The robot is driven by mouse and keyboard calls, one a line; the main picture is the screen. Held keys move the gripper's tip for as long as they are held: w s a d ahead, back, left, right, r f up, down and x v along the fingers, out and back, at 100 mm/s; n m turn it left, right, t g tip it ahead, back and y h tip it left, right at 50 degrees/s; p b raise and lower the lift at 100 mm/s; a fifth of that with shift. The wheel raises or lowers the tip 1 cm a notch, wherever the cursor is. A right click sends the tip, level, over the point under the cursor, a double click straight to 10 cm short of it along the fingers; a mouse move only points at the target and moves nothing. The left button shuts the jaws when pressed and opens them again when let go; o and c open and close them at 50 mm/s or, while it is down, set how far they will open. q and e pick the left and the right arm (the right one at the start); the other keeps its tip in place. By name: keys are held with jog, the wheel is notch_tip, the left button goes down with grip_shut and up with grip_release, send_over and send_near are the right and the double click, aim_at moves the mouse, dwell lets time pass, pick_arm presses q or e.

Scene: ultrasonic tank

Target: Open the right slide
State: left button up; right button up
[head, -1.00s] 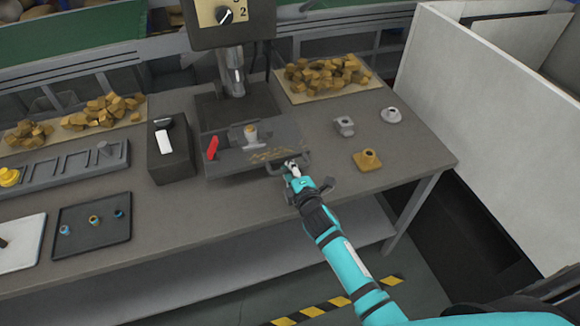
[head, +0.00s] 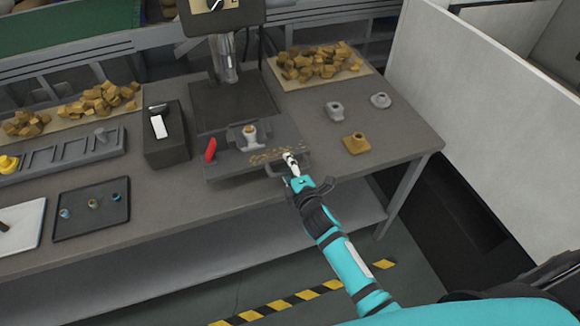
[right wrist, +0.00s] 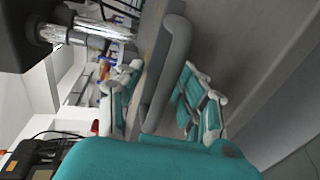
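The slide (head: 232,165) is a dark grey plate in front of the machine's post, with a clamped workpiece (head: 249,135) and a red lever (head: 210,150) on it. It juts out over the table toward me. Its grey bar handle (right wrist: 162,85) is at its right front. My right gripper (head: 288,168) is at this handle. In the right wrist view its two teal fingers lie on either side of the bar, close against it. The exact contact is partly hidden. My left gripper is not in view.
A black switch box (head: 166,138) stands left of the slide. A yellow fitting (head: 356,144) and two grey fittings (head: 335,110) (head: 380,100) stand to the right. Wood-coloured chunks (head: 318,63) lie behind them. A white partition (head: 480,100) is at the right.

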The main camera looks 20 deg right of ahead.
jog(key=v, duration=1.2)
jog(key=shift+f, duration=0.1)
jog(key=s+f+m+g, duration=0.3)
jog(key=s+f, duration=0.2)
jog(key=f, duration=0.9)
jog(key=s+f+m+g, duration=0.4)
jog(key=s+f, duration=0.1)
jog(key=f, duration=0.8)
jog(key=s+d+f+m+g, duration=0.2)
jog(key=s+f, duration=0.4)
jog(key=s, duration=0.3)
jog(key=s+d+f+m+g+b, duration=0.1)
jog(key=s+f+m+g, duration=0.2)
jog(key=s+f, duration=0.3)
jog(key=s+d+f+m+g, duration=0.2)
jog(key=s+f+m, duration=0.2)
jog(key=s, duration=0.9)
notch_tip(320, 180, down, 3)
jog(key=shift+s+d+r+g+h, duration=0.1)
jog(key=shift+s+d+g+h, duration=0.2)
jog(key=shift+d, duration=0.05)
